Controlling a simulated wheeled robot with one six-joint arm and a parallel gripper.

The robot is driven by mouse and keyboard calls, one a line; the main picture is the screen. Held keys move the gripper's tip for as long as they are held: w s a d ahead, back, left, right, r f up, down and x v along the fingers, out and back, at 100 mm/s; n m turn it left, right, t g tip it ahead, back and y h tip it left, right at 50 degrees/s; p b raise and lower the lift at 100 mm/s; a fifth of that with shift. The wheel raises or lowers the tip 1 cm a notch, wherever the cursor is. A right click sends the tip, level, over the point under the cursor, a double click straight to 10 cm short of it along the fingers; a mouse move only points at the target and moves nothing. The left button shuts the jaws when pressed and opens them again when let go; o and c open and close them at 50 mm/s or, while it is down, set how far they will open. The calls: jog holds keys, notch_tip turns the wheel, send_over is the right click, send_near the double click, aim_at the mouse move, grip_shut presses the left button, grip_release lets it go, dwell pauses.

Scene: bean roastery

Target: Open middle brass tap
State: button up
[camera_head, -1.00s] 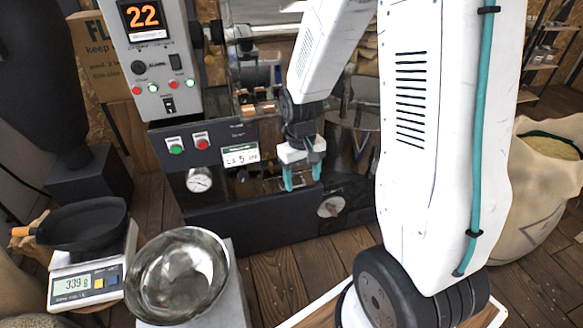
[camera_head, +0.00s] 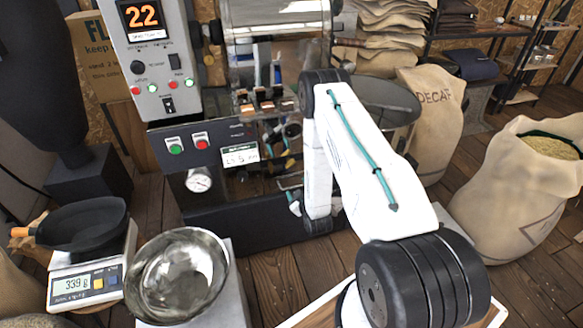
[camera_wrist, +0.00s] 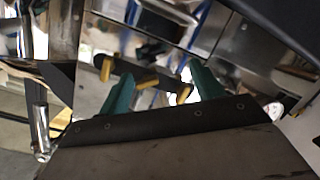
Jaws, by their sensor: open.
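In the wrist view, several brass-coloured pieces sit along a dark bar: a left one (camera_wrist: 103,68), a middle one (camera_wrist: 147,81) and a right one (camera_wrist: 185,95). They look like the brass taps, but their detail is blurred. The middle brass tap shows between the two teal fingers of my gripper (camera_wrist: 162,95); I cannot tell whether they touch. The fingers are apart and nothing is seen held. In the head view my gripper (camera_head: 295,203) is low in front of the dark machine front, mostly hidden by my arm.
A steel bowl (camera_head: 178,275) and a scale (camera_head: 88,285) with a black pan are at the lower left. Sacks stand at the right.

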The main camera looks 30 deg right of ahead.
aim_at(291, 166)
jog(key=w+r+t, duration=0.1)
jog(key=w, duration=0.1)
jog(key=w+d+r, duration=0.1)
jog(key=w+r, duration=0.1)
jog(key=w, duration=0.1)
jog(key=w+d+r+t, duration=0.1)
jog(key=w, duration=0.2)
jog(key=shift+w+d+r+n+t+h, duration=0.2)
jog(key=shift+r+n+t+h, duration=0.1)
jog(key=shift+n+h, duration=0.1)
jog(key=c, duration=1)
